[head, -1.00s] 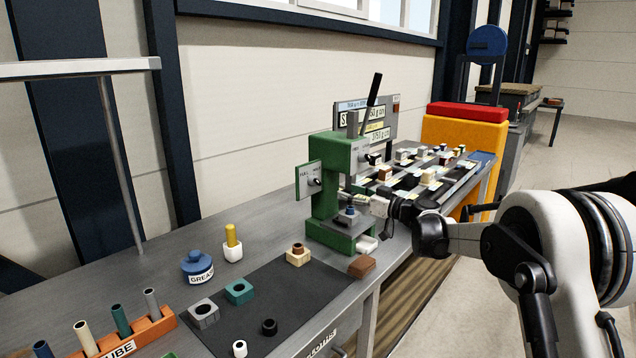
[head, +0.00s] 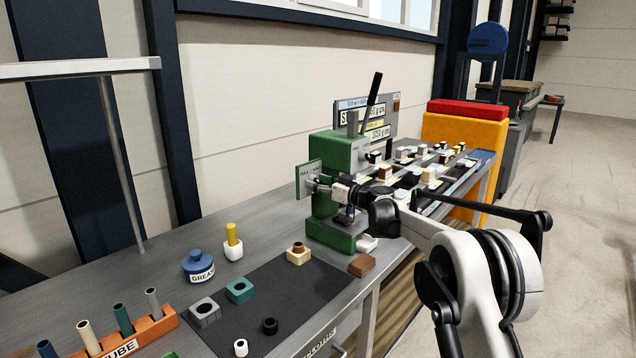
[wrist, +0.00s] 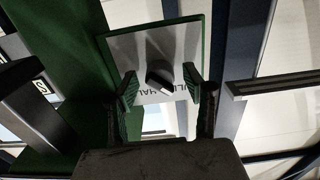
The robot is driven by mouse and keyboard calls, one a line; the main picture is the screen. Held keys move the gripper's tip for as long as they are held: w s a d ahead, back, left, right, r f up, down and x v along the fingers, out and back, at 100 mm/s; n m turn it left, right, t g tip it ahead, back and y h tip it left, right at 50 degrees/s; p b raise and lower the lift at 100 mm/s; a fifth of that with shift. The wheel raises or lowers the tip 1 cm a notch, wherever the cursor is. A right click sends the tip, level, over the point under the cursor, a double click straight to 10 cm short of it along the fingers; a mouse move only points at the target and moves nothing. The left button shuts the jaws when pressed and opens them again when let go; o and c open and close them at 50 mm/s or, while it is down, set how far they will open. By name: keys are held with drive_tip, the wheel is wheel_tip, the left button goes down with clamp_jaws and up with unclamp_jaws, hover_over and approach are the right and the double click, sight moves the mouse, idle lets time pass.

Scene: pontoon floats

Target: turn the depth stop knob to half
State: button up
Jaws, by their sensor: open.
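The depth stop knob (wrist: 159,74) is a dark knob on a light plate (wrist: 180,42) with a green edge and dark lettering, partly readable as "HA". In the head view the plate (head: 305,171) sits at the left side of the green press (head: 323,206), and my gripper largely covers the knob. My gripper (wrist: 160,90) is open, with one finger on each side of the knob in the wrist view. I see gaps between the fingers and the knob. In the head view my gripper (head: 328,188) reaches to the plate from the right.
The press's black lever (head: 374,88) rises above it. A blue-lidded grease pot (head: 198,265), a dark mat (head: 277,310) with several small blocks, and an orange tube rack (head: 140,336) stand on the bench to the left. A brown block (head: 361,265) lies near the bench edge.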

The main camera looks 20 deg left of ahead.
drive_tip(key=shift+c, duration=0.5)
drive_tip(key=c, duration=1)
drive_tip(key=shift+c, duration=0.2)
drive_tip(key=shift+m, duration=0.4)
drive_tip(key=m+b, duration=0.2)
drive_tip(key=m, duration=0.1)
drive_tip(key=shift+f+m, duration=0.1)
drive_tip(key=shift+m, duration=0.2)
drive_tip(key=m+b, duration=0.2)
drive_tip(key=m, duration=0.2)
drive_tip(key=shift+m, duration=0.3)
drive_tip(key=m+b, duration=0.1)
drive_tip(key=m, duration=0.3)
drive_tip(key=shift+m+b, duration=0.3)
drive_tip(key=shift+m, duration=2.2)
